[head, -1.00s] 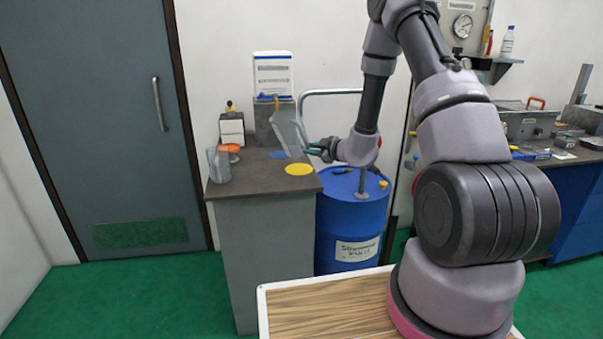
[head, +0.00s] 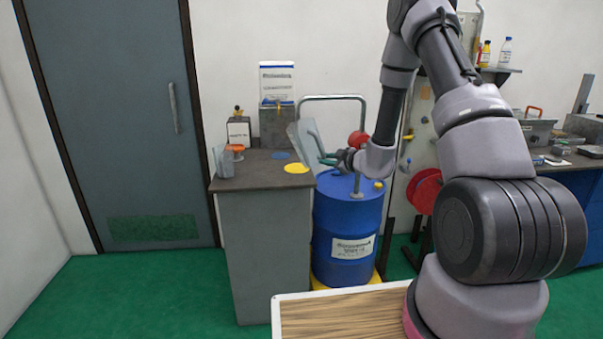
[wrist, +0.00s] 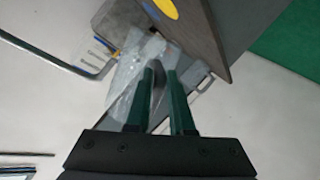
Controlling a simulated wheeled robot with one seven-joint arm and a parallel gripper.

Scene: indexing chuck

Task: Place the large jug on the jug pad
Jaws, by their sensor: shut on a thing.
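A clear grey large jug (head: 303,145) is held tilted in the air at the counter's right edge, beside the blue drum. My gripper (head: 328,158) is shut on it from the right. In the wrist view the green fingers of my gripper (wrist: 163,82) close on the clear jug (wrist: 130,78), partly hiding it; I cannot tell which part they grip. Two flat discs lie on the counter, a blue one (head: 281,155) and a yellow one (head: 297,168). I cannot tell which is the jug pad. The yellow disc also shows in the wrist view (wrist: 167,7).
Another clear vessel (head: 224,161) stands at the counter's (head: 250,178) left edge, near an orange-topped item (head: 235,149). A dispenser (head: 277,125) and small box (head: 238,132) stand behind. The blue drum (head: 347,215) and a metal rail (head: 335,97) are to the right.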

